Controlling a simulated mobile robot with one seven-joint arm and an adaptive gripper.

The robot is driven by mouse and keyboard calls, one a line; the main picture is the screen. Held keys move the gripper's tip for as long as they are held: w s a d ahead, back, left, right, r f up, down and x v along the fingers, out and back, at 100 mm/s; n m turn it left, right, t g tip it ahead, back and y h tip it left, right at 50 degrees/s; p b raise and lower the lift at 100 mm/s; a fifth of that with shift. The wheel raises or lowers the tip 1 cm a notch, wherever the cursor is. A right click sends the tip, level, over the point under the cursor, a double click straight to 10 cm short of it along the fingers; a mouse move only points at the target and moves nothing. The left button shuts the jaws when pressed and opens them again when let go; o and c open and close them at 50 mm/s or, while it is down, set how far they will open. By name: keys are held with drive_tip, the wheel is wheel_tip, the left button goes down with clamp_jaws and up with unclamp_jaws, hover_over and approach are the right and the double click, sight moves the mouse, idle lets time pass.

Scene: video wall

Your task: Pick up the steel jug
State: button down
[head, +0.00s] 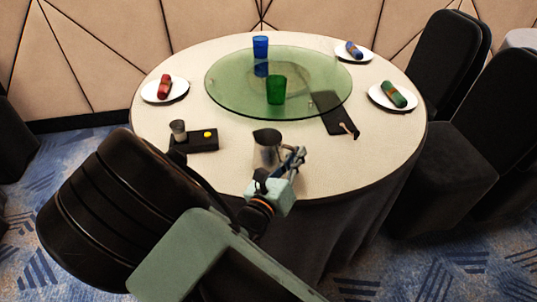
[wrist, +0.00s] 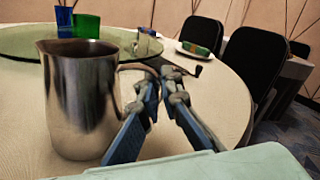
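The steel jug (head: 266,150) stands upright on the near part of the round table. It fills the left of the wrist view (wrist: 84,105), with its handle (wrist: 136,70) towards the right. My gripper (head: 292,160) is low at the jug's right, on the handle side. In the wrist view its blue fingers (wrist: 163,85) point forward, with their tips close together at the handle. The left finger covers the handle's lower part. I cannot tell whether the fingers press on the handle or stand slightly apart around it.
A green glass turntable (head: 225,88) carries blue (head: 261,47) and green (head: 276,90) cups. A black tray (head: 203,144) with a small cup (head: 178,131) lies left of the jug; a dark board (head: 335,115) lies right. Plates with rolled napkins line the table. Black chairs (head: 440,150) stand at right.

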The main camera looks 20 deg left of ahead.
drive_tip(key=shift+r, duration=0.2)
idle(0.4)
drive_tip(key=shift+r+p, duration=0.35)
drive_tip(key=shift+r, duration=0.45)
drive_tip(key=s+d+r+p, duration=0.5)
drive_tip(key=s+r+p, duration=0.2)
drive_tip(key=s+r, duration=0.4)
drive_tip(key=shift+s, duration=0.8)
drive_tip(key=shift+s+p, duration=0.2)
drive_tip(key=shift+p, duration=0.35)
drive_tip(key=shift+w, duration=0.1)
idle(0.7)
